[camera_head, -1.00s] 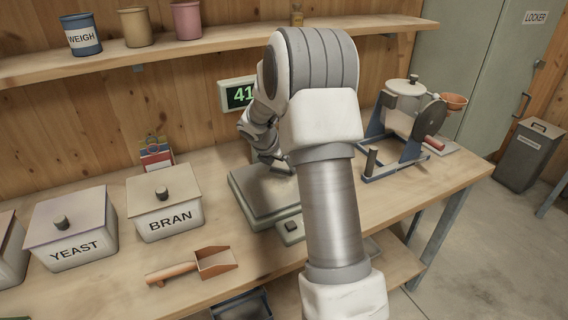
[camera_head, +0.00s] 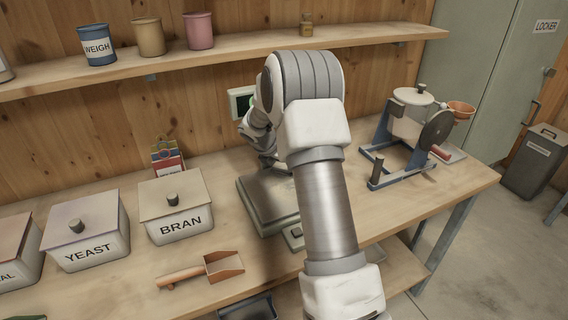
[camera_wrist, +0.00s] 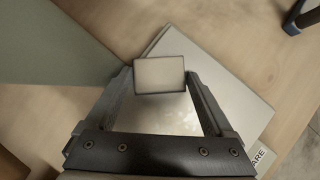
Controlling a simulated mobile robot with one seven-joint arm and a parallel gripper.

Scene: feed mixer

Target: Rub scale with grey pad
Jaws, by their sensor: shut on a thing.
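The scale (camera_head: 258,212) is a low, flat grey-green platform on the bench, partly hidden behind my arm. Its small display (camera_head: 240,100) on the wall side is half covered by my arm. In the wrist view a pale plate (camera_wrist: 240,100) lies beneath my gripper, with the letters "ARE" at its lower right. My gripper (camera_wrist: 159,76) is shut on the grey pad (camera_wrist: 160,74), a small pale rectangle between the fingertips. The pad is over the plate's upper left edge; I cannot tell whether it touches. In the head view my gripper (camera_head: 270,163) is mostly hidden.
Yeast (camera_head: 90,235) and bran (camera_head: 172,205) bins stand on the left, with a scoop (camera_head: 205,270) in front. A mixer (camera_head: 412,130) on a blue frame stands to the right. A shelf (camera_head: 240,48) with pots runs above. Bare bench lies between scale and mixer.

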